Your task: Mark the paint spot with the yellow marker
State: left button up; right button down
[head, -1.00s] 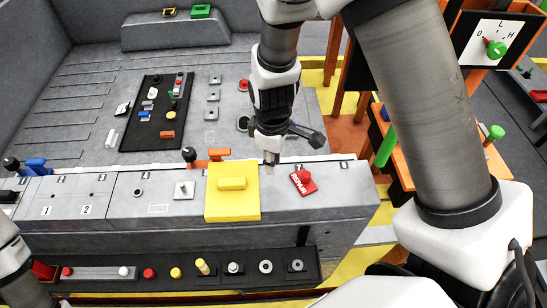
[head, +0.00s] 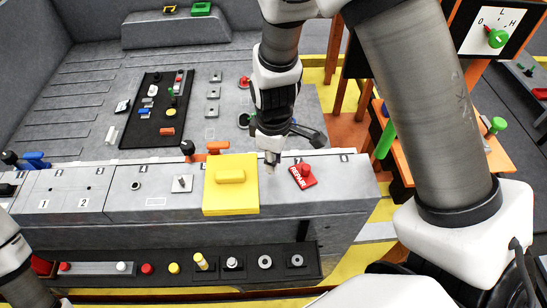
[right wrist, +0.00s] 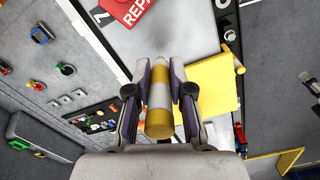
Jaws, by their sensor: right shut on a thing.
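My right gripper (head: 271,160) is shut on a yellow marker with a pale middle band (right wrist: 158,100), seen lengthwise between the fingers in the right wrist view. In the head view the gripper points down at the grey ledge, between the yellow plate and the red repair tag; only a small pale tip (head: 269,171) shows below it. I cannot tell whether the tip touches the ledge. I cannot make out a paint spot; the gripper may hide it. Part of my left arm shows at the lower left, but its gripper is out of view.
The yellow plate with a handle (head: 231,197) lies left of the gripper on the ledge. The red repair tag with a knob (head: 302,176) lies close to the right. A dark tray (head: 215,276) with several small items runs below. A black board (head: 157,128) lies behind.

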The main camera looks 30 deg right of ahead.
jog(key=shift+f+b, duration=0.65)
jog(key=shift+f, duration=0.05)
dwell(0.5)
dwell(0.8)
jog(key=shift+s+a+f+b, duration=0.15)
jog(key=shift+s+b, duration=0.15)
jog(key=shift+b, duration=0.3)
jog(key=shift+s+a+b, duration=0.3)
jog(key=shift+s+b, duration=0.2)
jog(key=shift+b, duration=0.1)
jog(key=shift+r, duration=0.2)
